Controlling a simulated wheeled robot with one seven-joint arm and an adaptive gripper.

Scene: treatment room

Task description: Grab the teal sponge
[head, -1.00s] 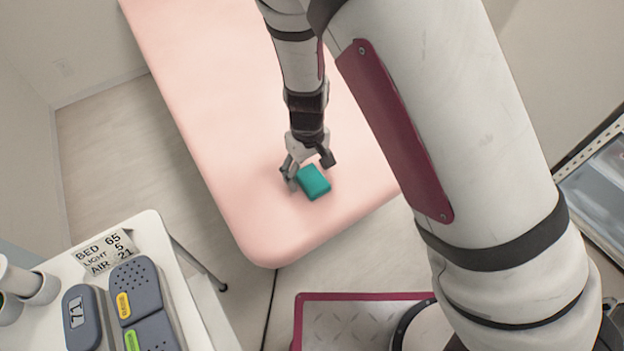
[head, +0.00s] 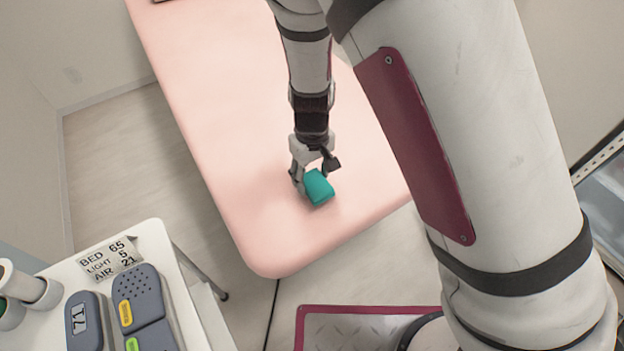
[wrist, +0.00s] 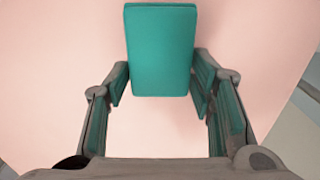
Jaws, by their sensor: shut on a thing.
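The teal sponge (head: 318,187) is a small rounded block near the front end of the pink bed. In the wrist view the sponge (wrist: 160,50) shows its broad face between the two fingers. My gripper (head: 315,178) is shut on the sponge, with one finger on each side of it. In the wrist view my gripper (wrist: 160,78) has its pads along the lower part of the sponge's sides. I cannot tell whether the sponge touches the bed or is slightly above it.
The pink bed (head: 220,110) is otherwise clear around the sponge. A white side table (head: 150,240) at the lower left holds a label card (head: 110,258), grey remote-like devices (head: 143,300) and white cylinders (head: 38,290). A metal-topped plate with a maroon edge (head: 350,330) lies below the bed.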

